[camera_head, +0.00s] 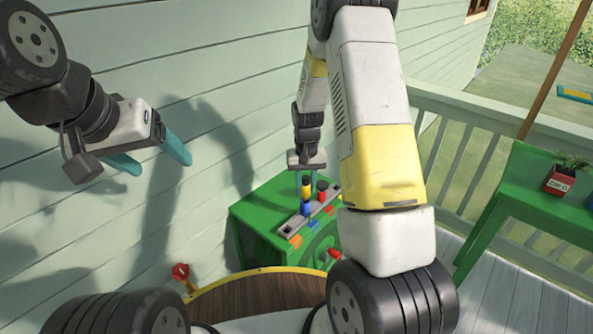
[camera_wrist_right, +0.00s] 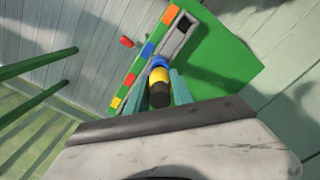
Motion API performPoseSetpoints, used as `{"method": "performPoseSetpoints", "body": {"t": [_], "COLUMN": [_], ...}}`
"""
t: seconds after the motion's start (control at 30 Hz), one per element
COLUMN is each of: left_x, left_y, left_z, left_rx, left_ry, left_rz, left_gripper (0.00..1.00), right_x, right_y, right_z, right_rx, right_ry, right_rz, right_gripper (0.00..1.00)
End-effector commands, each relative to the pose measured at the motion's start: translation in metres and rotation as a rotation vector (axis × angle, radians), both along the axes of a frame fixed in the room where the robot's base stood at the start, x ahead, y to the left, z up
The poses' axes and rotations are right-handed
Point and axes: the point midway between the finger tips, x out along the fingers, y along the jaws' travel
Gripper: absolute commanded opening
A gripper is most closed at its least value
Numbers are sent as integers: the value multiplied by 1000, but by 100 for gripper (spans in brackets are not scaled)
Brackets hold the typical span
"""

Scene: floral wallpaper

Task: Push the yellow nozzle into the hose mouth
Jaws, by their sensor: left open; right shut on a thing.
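The yellow nozzle (camera_head: 306,192) has a dark end and is upright above a green box (camera_head: 262,215). My right gripper (camera_head: 306,184) is shut on it, with a teal finger on each side. In the right wrist view the yellow band (camera_wrist_right: 158,78) shows between the fingers, with the dark end nearest the camera. A blue piece (camera_head: 306,208) is directly below the yellow, in line with it; it also shows in the right wrist view (camera_wrist_right: 160,62). I cannot tell whether this is the hose mouth, or whether they touch. My left gripper (camera_head: 162,166) is open and empty, near the wall.
A grey rail (camera_head: 288,229) with a dark slot and coloured blocks runs along the box top. A dark red and black piece (camera_head: 322,187) stands beside the nozzle. A red knob (camera_head: 334,254) is on the box front. A green table (camera_head: 525,185) with a potted plant (camera_head: 563,175) stands right.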

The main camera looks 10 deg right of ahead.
Motion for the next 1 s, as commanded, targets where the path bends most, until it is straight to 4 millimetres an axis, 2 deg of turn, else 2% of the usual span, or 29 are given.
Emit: {"method": "performPoseSetpoints", "body": {"t": [0.77, 0.8, 0.9, 1.0], "left_x": [0, 0, 0, 0], "left_y": [0, 0, 0, 0], "left_z": [0, 0, 0, 0], "left_rx": [0, 0, 0, 0], "left_ry": [0, 0, 0, 0], "left_rz": [0, 0, 0, 0], "left_gripper": [73, 73, 73, 73], "right_x": [0, 0, 0, 0], "right_y": [0, 0, 0, 0], "right_z": [-20, -20, -19, -19], "right_rx": [0, 0, 0, 0], "right_ry": [0, -1, -1, -1], "right_rz": [0, 0, 0, 0], "right_gripper": [0, 32, 52, 54]}}
